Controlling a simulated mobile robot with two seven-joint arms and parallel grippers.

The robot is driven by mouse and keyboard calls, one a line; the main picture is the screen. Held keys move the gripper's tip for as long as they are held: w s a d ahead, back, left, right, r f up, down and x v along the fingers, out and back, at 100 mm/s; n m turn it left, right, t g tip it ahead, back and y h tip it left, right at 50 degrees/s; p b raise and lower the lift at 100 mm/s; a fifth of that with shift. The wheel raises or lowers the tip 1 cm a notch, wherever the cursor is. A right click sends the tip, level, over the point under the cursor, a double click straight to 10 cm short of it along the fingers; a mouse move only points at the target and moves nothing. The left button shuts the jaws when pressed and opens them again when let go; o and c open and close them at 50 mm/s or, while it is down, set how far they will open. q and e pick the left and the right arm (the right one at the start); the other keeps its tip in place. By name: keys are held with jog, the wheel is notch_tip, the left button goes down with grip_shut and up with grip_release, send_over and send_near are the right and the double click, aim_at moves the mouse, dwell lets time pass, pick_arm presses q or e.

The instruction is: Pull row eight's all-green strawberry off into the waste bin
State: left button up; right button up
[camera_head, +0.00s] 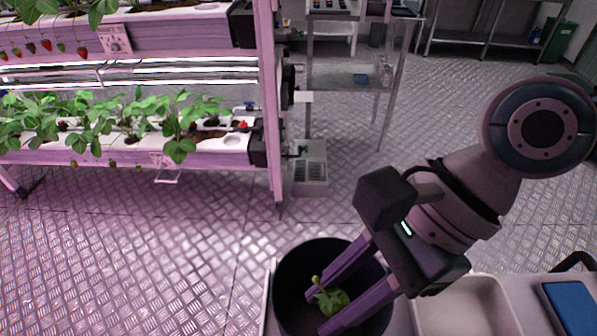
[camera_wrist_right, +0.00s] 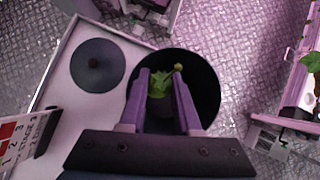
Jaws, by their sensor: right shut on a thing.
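My right gripper (camera_head: 326,308) reaches down into the mouth of the round black waste bin (camera_head: 290,262) and is shut on a green strawberry (camera_head: 333,301) with leafy green parts and a small pale-tipped stem. In the right wrist view the gripper's two purple fingers (camera_wrist_right: 160,95) stand either side of the green strawberry (camera_wrist_right: 157,88), with the dark bin (camera_wrist_right: 207,82) behind it. The lower part of the berry is hard to make out against the dark inside. My left gripper is not in view.
A two-level rack (camera_head: 272,110) with strawberry plants stands at the left; red berries (camera_head: 47,45) hang on its upper level. A pale tray (camera_head: 462,305) and a blue item (camera_head: 570,305) lie right of the bin. The metal floor (camera_head: 330,215) between is clear.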

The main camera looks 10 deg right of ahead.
aim_at(335, 298)
dwell(0.4)
jog(key=o, duration=1.4)
notch_tip(335, 298, up, 7)
jog(key=p, duration=0.9)
jog(key=shift+r, duration=0.1)
